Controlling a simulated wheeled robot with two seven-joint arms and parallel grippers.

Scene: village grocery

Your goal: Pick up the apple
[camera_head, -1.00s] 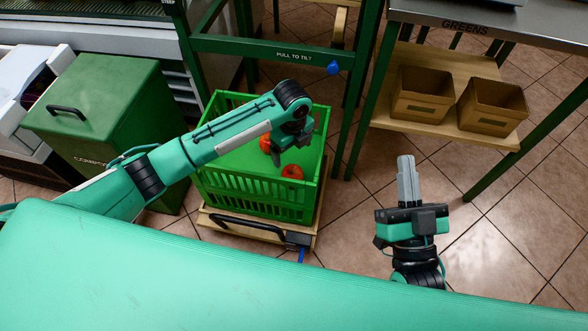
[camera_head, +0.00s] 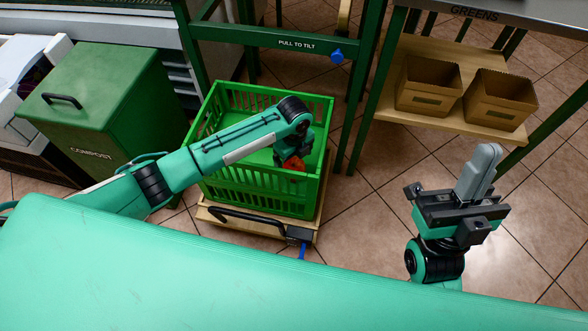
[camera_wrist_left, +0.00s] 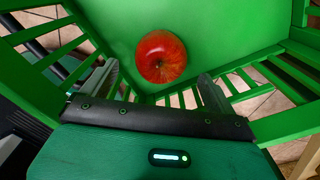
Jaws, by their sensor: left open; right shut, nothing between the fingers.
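A red apple (camera_head: 294,163) lies on the floor of the green crate (camera_head: 325,148), partly hidden by my left gripper (camera_head: 289,160). In the left wrist view the apple (camera_wrist_left: 161,56) sits against the green floor, beyond the open fingers and roughly centred between them. My left gripper (camera_wrist_left: 158,84) is open, and nothing is held in it. My right gripper (camera_head: 485,160) is shut and empty, off to the right over the tiled floor, far from the crate.
The crate's slatted walls surround my left gripper. A green compost bin (camera_head: 100,110) stands left of the crate. A green frame (camera_head: 265,37) with a "pull to tilt" label stands behind. Two cardboard boxes (camera_head: 428,88) sit on a wooden shelf at right.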

